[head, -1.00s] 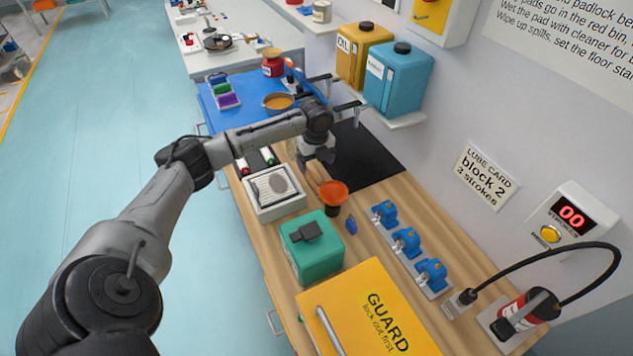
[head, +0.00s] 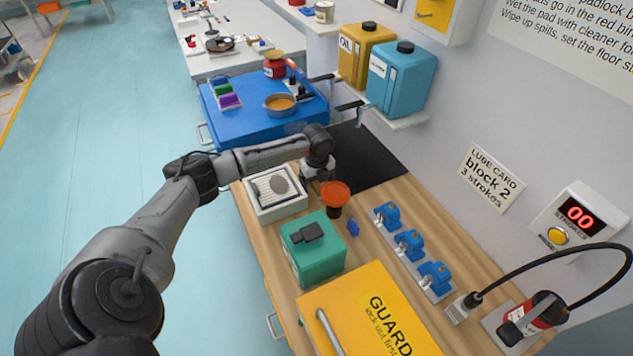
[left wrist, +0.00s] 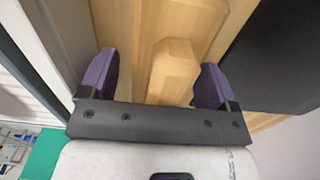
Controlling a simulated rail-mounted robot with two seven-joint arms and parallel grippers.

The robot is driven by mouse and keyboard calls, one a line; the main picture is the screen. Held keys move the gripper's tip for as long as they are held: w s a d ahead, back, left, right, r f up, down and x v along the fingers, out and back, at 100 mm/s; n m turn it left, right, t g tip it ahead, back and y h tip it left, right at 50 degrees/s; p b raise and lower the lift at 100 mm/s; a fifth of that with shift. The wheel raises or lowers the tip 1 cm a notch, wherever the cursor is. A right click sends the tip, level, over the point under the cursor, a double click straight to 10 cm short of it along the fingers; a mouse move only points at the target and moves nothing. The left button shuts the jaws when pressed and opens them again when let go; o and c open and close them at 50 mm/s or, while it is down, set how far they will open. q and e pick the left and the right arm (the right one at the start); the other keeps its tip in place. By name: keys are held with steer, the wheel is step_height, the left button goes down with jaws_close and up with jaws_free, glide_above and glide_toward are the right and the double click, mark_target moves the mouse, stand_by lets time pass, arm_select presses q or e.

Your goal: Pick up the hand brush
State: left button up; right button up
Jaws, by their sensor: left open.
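A pale wooden piece with a bevelled end, which looks like the hand brush's handle (left wrist: 174,70), shows in the left wrist view between the two dark purple fingers. My left gripper (left wrist: 160,66) is open, with a finger on either side of it and visible gaps. No bristles show. In the head view my left gripper (head: 309,172) is low over the wooden bench, between a white box and an orange funnel. The brush cannot be made out there behind my arm. My right gripper is not in view.
Close by are the white box (head: 275,205), the orange funnel (head: 335,193), a green box (head: 300,262) and a black mat (head: 368,165). A yellow guard (head: 350,300) lies nearer. A blue tray area (head: 240,125) with a pan is beyond.

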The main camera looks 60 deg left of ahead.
arm_select(q)
steer(key=shift+c, duration=0.4)
steer(key=c, duration=1)
steer(key=shift+r, duration=0.15)
steer(key=shift+r, duration=0.5)
step_height(320, 180, up, 27)
steer(key=p, duration=0.5)
steer(key=shift+f, duration=0.1)
